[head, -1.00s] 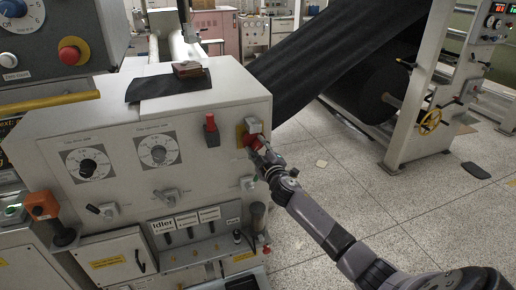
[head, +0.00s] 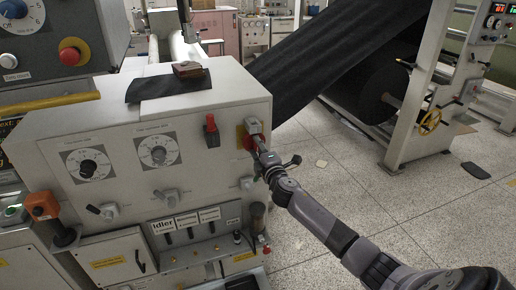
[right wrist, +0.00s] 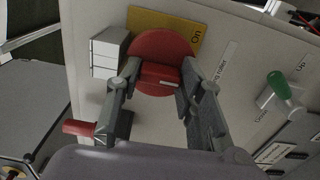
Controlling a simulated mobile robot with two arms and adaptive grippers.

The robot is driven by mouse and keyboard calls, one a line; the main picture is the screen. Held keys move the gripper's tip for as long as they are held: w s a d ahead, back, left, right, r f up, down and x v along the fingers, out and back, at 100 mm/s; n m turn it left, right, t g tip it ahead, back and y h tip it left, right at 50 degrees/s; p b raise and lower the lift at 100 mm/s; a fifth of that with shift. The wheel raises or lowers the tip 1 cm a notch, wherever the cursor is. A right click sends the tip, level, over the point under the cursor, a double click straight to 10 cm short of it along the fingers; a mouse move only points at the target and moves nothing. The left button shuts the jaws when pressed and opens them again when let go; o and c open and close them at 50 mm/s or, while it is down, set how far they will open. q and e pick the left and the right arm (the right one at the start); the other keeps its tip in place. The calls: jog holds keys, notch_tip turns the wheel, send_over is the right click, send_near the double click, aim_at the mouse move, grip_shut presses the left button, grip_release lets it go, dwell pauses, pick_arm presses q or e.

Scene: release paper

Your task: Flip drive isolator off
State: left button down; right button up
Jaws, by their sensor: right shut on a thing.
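The drive isolator is a red round switch with a raised red handle (right wrist: 160,77) on a yellow plate marked "On" (right wrist: 195,34). In the head view, the red isolator (head: 248,142) is at the right end of the grey machine panel, partly hidden by my gripper. My right gripper (right wrist: 160,85) is shut on the red handle, one finger on each side of it. It also shows in the head view (head: 258,146), reaching in from the lower right. My left gripper is not in view.
A grey box (right wrist: 108,52) sits close beside the isolator. A red lever (right wrist: 78,128) and a green-tipped lever (right wrist: 280,85) stick out nearby. Two dials and several switches cover the panel (head: 125,190). Open floor (head: 400,195) lies to the right.

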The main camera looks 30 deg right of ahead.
jog(key=shift+f, duration=0.1)
dwell(0.3)
jog(key=o, duration=1.2)
jog(key=shift+c, duration=0.2)
jog(key=v, duration=0.8)
